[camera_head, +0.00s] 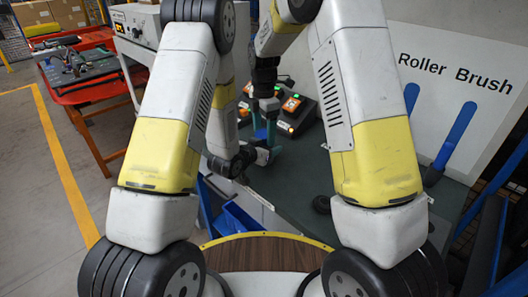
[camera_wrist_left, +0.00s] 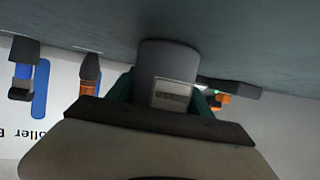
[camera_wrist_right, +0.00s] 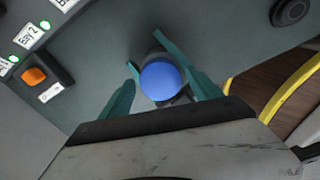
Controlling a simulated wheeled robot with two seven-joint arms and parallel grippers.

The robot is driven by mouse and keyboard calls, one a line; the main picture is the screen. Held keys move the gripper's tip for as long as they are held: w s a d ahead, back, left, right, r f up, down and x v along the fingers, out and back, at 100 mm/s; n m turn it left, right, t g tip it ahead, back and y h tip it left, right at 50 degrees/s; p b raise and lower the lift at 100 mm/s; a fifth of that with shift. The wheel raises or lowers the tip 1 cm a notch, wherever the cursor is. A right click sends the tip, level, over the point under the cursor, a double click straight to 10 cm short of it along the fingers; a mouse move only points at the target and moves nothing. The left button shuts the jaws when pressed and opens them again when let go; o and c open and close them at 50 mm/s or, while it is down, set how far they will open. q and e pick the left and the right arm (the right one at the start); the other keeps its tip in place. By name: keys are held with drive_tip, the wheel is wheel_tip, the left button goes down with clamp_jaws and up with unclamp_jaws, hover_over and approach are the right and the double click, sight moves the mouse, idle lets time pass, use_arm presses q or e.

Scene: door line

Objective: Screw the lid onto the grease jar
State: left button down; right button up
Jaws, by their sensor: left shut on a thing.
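The grey jar (camera_wrist_left: 170,68) with a pale label shows in the left wrist view, upside down there, close to the bench surface. My left gripper (camera_wrist_left: 164,98) is shut on its sides; in the head view it is low over the bench (camera_head: 262,157). A round blue lid (camera_wrist_right: 161,81) shows from above in the right wrist view, over the jar's grey body; it also shows in the head view (camera_head: 262,133). I cannot tell whether it is threaded on. My right gripper (camera_wrist_right: 165,92) is open above it, with a finger on each side and gaps between.
A dark round part (camera_head: 322,204) lies on the green bench (camera_head: 310,170), right of the jar. Control boxes with lit buttons (camera_head: 296,108) stand behind the grippers. A blue bin (camera_head: 238,222) is at the bench's near left.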

drive_tip(key=shift+r, duration=2.25)
drive_tip(key=shift+c, duration=0.3)
drive_tip(key=shift+r+n, duration=0.55)
drive_tip(key=shift+n, duration=0.05)
drive_tip(key=shift+r+n, duration=1)
drive_tip(key=shift+r, duration=0.15)
